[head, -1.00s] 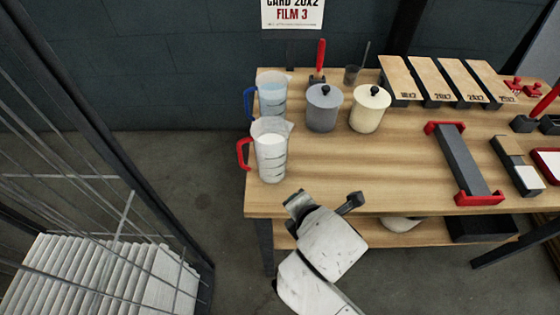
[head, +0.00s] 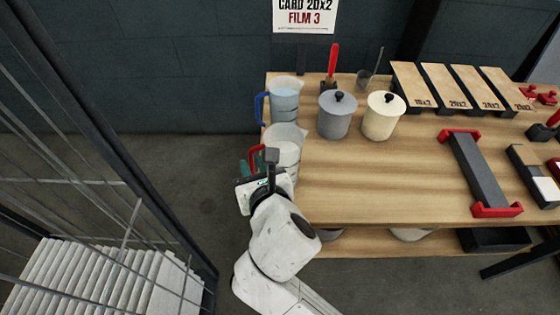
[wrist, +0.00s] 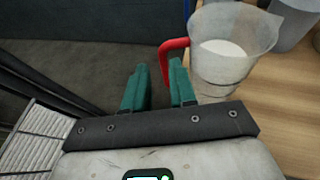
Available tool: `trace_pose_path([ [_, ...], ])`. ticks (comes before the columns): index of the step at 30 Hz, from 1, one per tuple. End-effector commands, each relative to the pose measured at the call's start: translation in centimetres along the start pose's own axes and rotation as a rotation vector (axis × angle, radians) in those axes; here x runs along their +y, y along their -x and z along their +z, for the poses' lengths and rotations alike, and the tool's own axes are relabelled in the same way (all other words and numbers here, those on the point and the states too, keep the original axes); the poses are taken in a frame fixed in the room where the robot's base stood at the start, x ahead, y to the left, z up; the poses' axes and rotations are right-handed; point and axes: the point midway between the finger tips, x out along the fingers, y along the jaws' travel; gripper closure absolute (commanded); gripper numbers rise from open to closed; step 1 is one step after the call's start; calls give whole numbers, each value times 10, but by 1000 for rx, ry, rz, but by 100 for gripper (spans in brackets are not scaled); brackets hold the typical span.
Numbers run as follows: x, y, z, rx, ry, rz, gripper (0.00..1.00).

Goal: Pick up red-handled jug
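The red-handled jug (head: 288,148) is a clear measuring jug with white contents. It stands upright at the table's left end, with its red handle (head: 253,158) pointing left past the edge. In the wrist view the jug (wrist: 228,75) is at upper right, and its handle (wrist: 170,46) lies just ahead of the right green finger. My gripper (wrist: 159,68) is open, its two green fingers apart with nothing seen between them. In the head view my gripper (head: 249,166) is beside the handle and partly hides the jug's lower part. Whether a finger touches the handle cannot be told.
A blue-handled jug (head: 285,98) stands close behind. A grey lidded canister (head: 335,118) and a cream one (head: 382,118) are to the right. The wooden table (head: 370,185) is clear in front of them. A wire cage (head: 110,190) stands at left, with free floor between.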

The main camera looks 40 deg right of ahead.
Motion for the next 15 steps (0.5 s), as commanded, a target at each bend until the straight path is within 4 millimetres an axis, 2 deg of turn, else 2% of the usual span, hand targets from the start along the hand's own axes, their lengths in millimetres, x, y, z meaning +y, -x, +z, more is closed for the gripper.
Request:
trace_pose_path([
  [5, -2, -12, -1, 1, -1, -3, 74],
  [12, -4, -46, -6, 1, -1, -1, 74],
  [15, -4, -53, -6, 1, -1, -1, 74],
])
